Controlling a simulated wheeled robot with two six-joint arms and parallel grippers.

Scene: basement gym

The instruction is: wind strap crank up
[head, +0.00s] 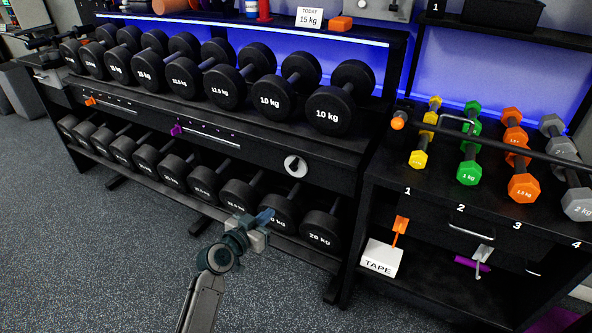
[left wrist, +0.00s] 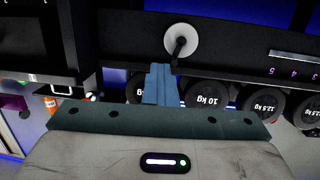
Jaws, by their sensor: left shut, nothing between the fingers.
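A white round plate (head: 295,166) with a short black handle sits on the dark front panel of the dumbbell rack, right of the purple slider. It looks like a dial or crank; I cannot tell whether it is the strap crank. In the left wrist view the plate (left wrist: 181,35) is at the top, its black handle (left wrist: 179,49) pointing down towards my fingers. My left gripper (head: 264,217) is shut and empty, below and left of the plate in the head view, in front of the lower dumbbells. It also shows in the left wrist view (left wrist: 160,74). My right gripper is not in view.
An orange slider (head: 90,101) and a purple slider (head: 177,130) sit on the same panel. Black dumbbells fill both rack shelves (head: 343,154). To the right, a bench holds coloured dumbbells and a bent metal rod (head: 458,120). The grey floor (head: 130,235) is open.

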